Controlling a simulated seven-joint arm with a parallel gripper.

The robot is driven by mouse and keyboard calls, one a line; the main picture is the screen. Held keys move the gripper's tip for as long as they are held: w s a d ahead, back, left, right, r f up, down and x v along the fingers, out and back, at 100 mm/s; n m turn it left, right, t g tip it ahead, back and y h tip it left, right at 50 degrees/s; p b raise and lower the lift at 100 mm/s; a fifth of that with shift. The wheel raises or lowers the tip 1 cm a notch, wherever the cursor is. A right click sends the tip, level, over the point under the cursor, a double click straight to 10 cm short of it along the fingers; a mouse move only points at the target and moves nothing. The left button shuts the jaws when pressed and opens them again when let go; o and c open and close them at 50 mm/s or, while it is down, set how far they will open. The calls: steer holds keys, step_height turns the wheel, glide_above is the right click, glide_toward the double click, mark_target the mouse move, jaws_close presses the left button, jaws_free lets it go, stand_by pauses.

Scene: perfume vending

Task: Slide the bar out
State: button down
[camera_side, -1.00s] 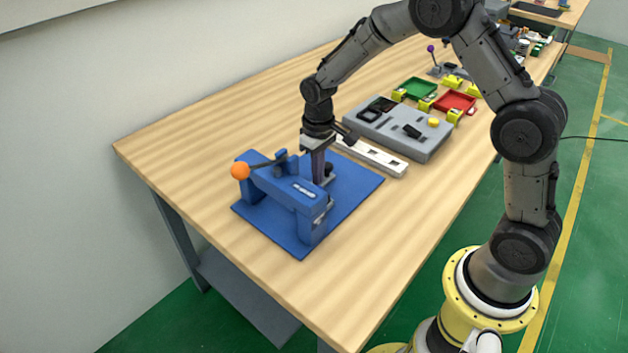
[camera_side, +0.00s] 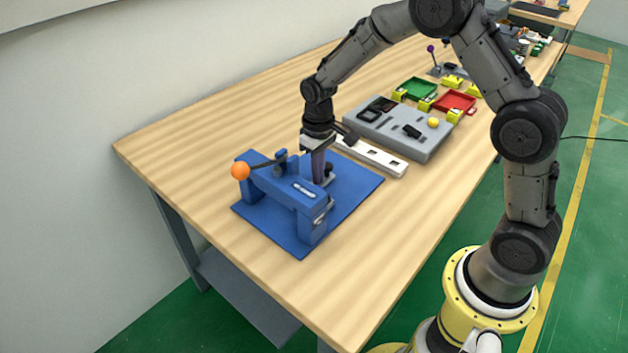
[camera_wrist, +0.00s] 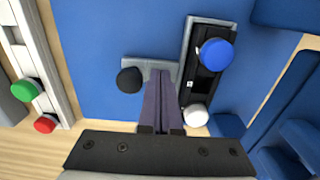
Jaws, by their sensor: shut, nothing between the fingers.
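A blue fixture (camera_side: 274,190) stands on a blue base plate (camera_side: 353,187), with a lever ending in an orange ball (camera_side: 241,171). In the wrist view, a grey-framed black bar (camera_wrist: 204,88) carries a blue knob (camera_wrist: 216,53) and a white knob (camera_wrist: 195,115). A grey tab with a black knob (camera_wrist: 129,80) lies to its left. I cannot tell for sure which part is the task's bar. My gripper (camera_side: 319,182) points down behind the fixture. In the wrist view its fingers (camera_wrist: 161,78) are together and empty, over the tab beside the black bar; contact is unclear.
A white slotted strip (camera_side: 373,157) lies behind the base plate; green (camera_wrist: 26,90) and red (camera_wrist: 45,124) buttons show beside it in the wrist view. A grey panel (camera_side: 425,147) and green (camera_side: 416,87) and red (camera_side: 455,101) trays stand further back. The table's front is clear.

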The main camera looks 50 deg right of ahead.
mark_target(336, 171)
steer(key=shift+d, duration=2.65)
steer(key=shift+d, duration=1.55)
steer(key=shift+a, duration=0.65)
step_height(336, 171, up, 8)
